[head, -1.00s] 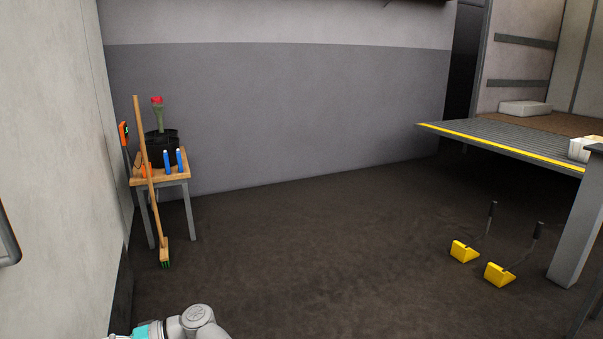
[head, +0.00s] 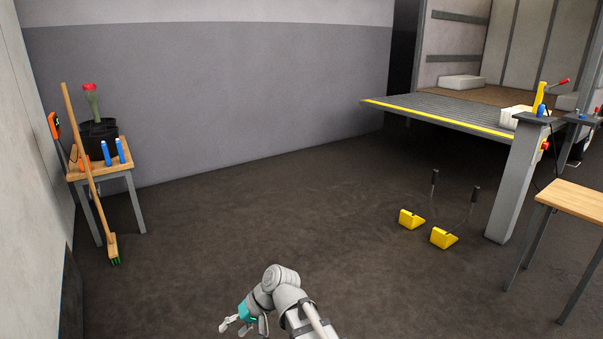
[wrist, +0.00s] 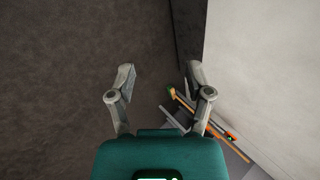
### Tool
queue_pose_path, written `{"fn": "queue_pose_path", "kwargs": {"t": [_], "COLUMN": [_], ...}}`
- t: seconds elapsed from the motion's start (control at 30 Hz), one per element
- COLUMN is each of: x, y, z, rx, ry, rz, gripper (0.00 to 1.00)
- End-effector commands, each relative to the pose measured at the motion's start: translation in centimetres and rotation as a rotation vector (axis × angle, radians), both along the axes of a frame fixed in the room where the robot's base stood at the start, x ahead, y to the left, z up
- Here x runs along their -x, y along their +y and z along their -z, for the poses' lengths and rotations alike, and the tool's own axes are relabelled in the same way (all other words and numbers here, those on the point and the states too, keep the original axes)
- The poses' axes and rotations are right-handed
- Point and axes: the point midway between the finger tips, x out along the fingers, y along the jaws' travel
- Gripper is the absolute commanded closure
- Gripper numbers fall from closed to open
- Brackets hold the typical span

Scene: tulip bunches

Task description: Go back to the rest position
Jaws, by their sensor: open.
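My gripper (head: 243,328) is low in the head view, at the end of my folded grey arm. It is open and empty, over bare floor. In the wrist view my gripper (wrist: 160,85) shows both fingers spread, with dark floor and the base of a pale wall beyond them. A bunch with a red tulip top (head: 91,97) stands in a black bucket (head: 98,140) on a small wooden table (head: 115,165) at the left, well apart from my gripper.
A broom (head: 92,190) leans on the small table, which also bears blue-capped bottles (head: 106,153). Yellow wheel chocks (head: 411,219) lie on the floor at right, near a grey post (head: 515,180) and a raised tail lift (head: 450,115). Another wooden table (head: 575,200) stands far right. The middle floor is clear.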

Motion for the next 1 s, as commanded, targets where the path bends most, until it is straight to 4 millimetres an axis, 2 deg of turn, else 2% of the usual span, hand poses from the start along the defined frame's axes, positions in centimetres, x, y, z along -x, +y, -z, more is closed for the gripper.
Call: {"fn": "queue_pose_path", "kwargs": {"t": [0.03, 0.3, 0.6, 0.8, 1.0], "x": [-0.5, -2.4, -2.5, -1.7, -0.8], "y": [-2.1, -12.7, -24.5, -29.9, -34.2], "z": [0.5, 2.7, 4.2, 4.5, 4.6], "rx": [0.038, 0.26, 0.508, 0.624, 0.717], "ry": [-0.009, -0.044, -0.043, -0.028, -0.01], "rz": [0.023, 0.126, 0.242, 0.297, 0.34], "gripper": [0.34, 0.34, 0.34, 0.34, 0.34]}}
